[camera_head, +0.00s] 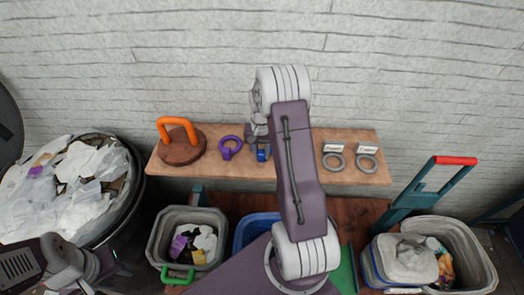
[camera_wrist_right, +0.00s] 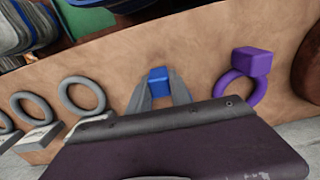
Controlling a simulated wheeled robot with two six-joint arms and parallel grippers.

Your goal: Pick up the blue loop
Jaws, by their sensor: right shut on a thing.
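The blue loop (camera_head: 262,154) is at the wooden shelf, in the middle of the head view, mostly hidden by my right arm. In the right wrist view its blue block (camera_wrist_right: 158,76) shows between the fingertips; its ring is hidden. My right gripper (camera_wrist_right: 158,90) is shut on the blue loop, with a grey finger on each side. I cannot tell whether the loop is clear of the shelf. My left arm shows at the lower left of the head view; its gripper (camera_head: 85,280) is dark and its fingers are unclear.
On the shelf (camera_head: 300,181) a purple loop (camera_head: 231,148) lies left of the blue one. An orange handle (camera_head: 178,126) stands on a round brown base further left. Grey rings (camera_head: 333,162) with white labels lie to the right. Filled bins (camera_head: 165,232) stand below, in front.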

